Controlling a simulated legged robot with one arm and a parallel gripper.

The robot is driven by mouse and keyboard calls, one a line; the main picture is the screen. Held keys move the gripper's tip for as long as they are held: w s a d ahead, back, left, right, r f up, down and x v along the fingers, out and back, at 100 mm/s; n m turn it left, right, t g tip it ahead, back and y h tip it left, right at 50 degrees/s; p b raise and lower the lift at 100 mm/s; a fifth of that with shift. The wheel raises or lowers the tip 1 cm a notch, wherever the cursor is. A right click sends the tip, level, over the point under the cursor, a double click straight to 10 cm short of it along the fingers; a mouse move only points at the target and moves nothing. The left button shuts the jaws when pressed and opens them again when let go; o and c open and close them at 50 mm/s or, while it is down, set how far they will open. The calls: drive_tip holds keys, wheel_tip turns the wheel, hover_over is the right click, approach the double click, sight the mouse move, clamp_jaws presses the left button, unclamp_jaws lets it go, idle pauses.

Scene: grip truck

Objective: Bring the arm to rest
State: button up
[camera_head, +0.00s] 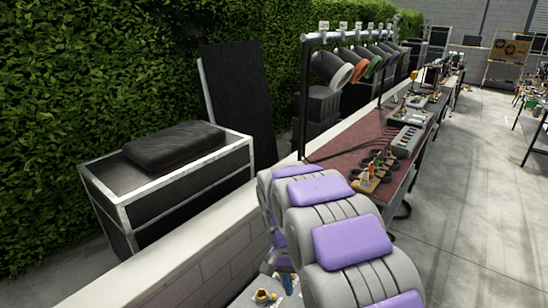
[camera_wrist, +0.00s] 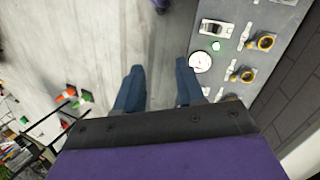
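My arm, grey with purple pads, fills the lower middle of the head view, folded in front of the bench. My gripper (camera_wrist: 159,84) shows in the wrist view as two blue fingers set wide apart. Nothing is between them except the pale floor seen below. The right finger is beside or over the edge of a grey panel; I cannot tell whether it touches. In the head view the fingers are mostly hidden by my arm.
The grey panel (camera_wrist: 246,28) carries a round white gauge (camera_wrist: 201,62), a green light and brass-coloured fittings. In the head view, a long dark-red bench (camera_head: 345,138) holds a wooden block with tools (camera_head: 372,172) and a grey box (camera_head: 407,141). Open concrete floor (camera_head: 475,190) lies to the right.

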drive_tip(key=s+d+r+n+y, duration=0.1)
drive_tip(key=s+d+r, duration=0.25)
drive_tip(key=s, duration=0.25)
drive_tip(key=s+d+r+n, duration=0.1)
drive_tip(key=s+d+r, duration=0.25)
drive_tip(key=s, duration=0.35)
drive_tip(key=s+d+n+t+y, duration=0.1)
drive_tip(key=s+n, duration=0.1)
drive_tip(key=s, duration=1.4)
drive_tip(key=shift+s+d, duration=0.25)
drive_tip(key=shift+f, duration=0.1)
